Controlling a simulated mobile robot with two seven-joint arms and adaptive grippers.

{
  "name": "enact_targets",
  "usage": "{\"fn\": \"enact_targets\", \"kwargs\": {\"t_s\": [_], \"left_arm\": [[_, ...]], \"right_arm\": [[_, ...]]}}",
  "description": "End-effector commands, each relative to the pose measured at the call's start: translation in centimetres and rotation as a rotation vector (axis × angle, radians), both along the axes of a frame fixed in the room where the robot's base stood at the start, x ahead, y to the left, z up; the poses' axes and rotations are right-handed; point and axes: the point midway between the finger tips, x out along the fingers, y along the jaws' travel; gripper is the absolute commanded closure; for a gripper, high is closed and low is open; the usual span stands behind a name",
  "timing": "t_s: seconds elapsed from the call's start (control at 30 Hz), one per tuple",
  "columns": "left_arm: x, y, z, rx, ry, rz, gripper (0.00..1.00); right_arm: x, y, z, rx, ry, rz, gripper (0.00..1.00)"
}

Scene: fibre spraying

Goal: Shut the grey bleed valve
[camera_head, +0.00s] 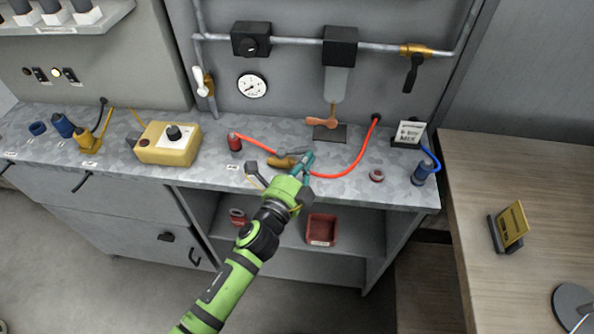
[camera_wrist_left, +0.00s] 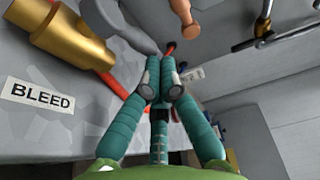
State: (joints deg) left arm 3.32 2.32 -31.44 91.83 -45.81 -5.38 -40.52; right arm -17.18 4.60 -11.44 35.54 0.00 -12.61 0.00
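The bleed valve has a brass body (camera_head: 281,162) with a grey lever, near the front edge of the speckled bench. In the left wrist view the brass body (camera_wrist_left: 72,40) is large at upper left, by a label reading BLEED (camera_wrist_left: 38,95). The grey lever (camera_wrist_left: 133,32) runs beside it towards my fingers. My left gripper (camera_head: 308,160), with teal fingers, is just right of the valve, close to the lever's end. Its fingers (camera_wrist_left: 160,82) are close together in the wrist view. Whether they touch the lever is unclear. My right gripper is not in view.
A red hose (camera_head: 340,171) curves across the bench behind the gripper. A yellow box with a black knob (camera_head: 170,144) stands left. A copper-coloured handle (camera_head: 322,121) sits below the filter bowl. A red ring (camera_head: 376,175) and blue fitting (camera_head: 422,174) are right. A red bin (camera_head: 321,230) is on the shelf below.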

Motion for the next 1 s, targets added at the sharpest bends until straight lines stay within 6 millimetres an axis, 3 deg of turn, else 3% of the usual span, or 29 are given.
{"fn": "enact_targets", "kwargs": {"t_s": [0.13,1.0], "left_arm": [[0.5,-0.3,-0.2,-0.008,0.004,0.086,1.00],[4.6,-0.5,-0.1,0.002,-0.002,0.077,1.00]], "right_arm": [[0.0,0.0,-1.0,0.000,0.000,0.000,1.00],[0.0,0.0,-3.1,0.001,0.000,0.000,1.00]]}}
